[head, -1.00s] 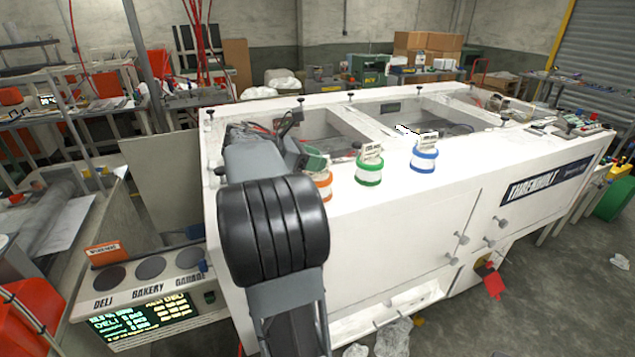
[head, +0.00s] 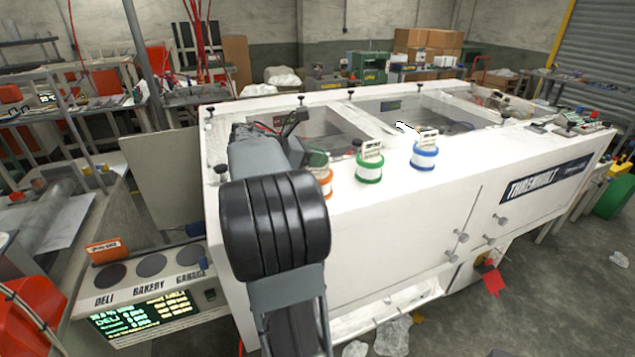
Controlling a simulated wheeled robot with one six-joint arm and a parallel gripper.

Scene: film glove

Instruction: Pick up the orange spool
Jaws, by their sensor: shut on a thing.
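The orange spool (head: 327,184) stands at the near left edge of the white machine top (head: 345,205), in a row with two other spools. Only a strip of its right side shows; my arm hides the rest. My gripper (head: 315,160) is at the spool, mostly hidden behind my arm's dark wrist links. It is shut on the orange spool, though the fingertips themselves are hard to make out. I cannot see a clear gap between the spool and the machine top.
A green spool (head: 369,167) stands close to the right of the orange one, and a blue spool (head: 424,156) farther right. Open recessed bays (head: 385,110) with dark knobs lie behind them. A panel with a lit display (head: 150,312) is at lower left.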

